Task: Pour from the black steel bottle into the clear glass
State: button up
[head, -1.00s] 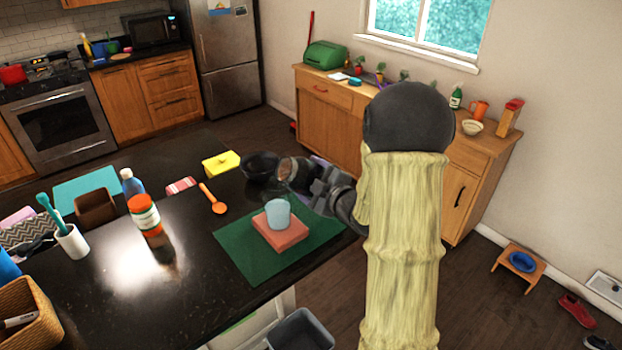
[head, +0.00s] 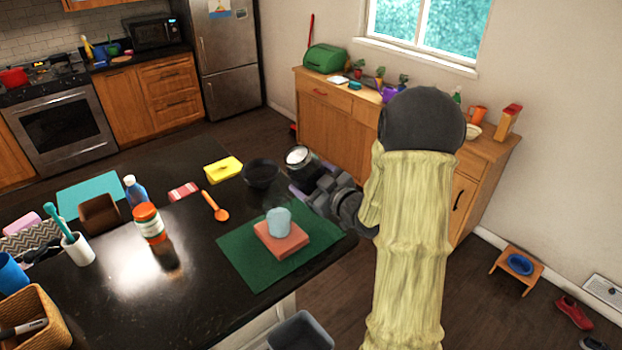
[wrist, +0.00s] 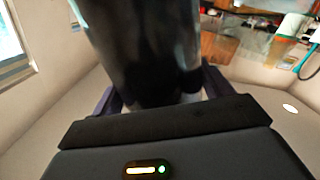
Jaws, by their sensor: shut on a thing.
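The black steel bottle (head: 299,166) is in my gripper (head: 312,183), held up beyond the far right part of the dark counter. Its pale round top faces up toward the head camera, and it looks near upright. In the wrist view the dark bottle (wrist: 140,50) fills the space between the fingers (wrist: 155,98). The clear glass (head: 278,221), light bluish, stands upright on a salmon-coloured block (head: 282,242) on a green mat (head: 240,262). The bottle is apart from the glass, behind and slightly right of it. The inside of the glass cannot be made out.
A black bowl (head: 261,174) sits just left of the bottle. A grey bin (head: 300,332) is below the counter's front edge.

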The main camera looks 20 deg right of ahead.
notch_tip(320, 180, up, 3)
jog(key=m+t+p, duration=0.1)
jog(key=m+p, duration=0.1)
jog(key=m, duration=0.2)
jog(key=shift+y, duration=0.3)
jog(key=shift+p, duration=0.3)
jog(key=shift+m, duration=0.3)
jog(key=shift+f, duration=0.1)
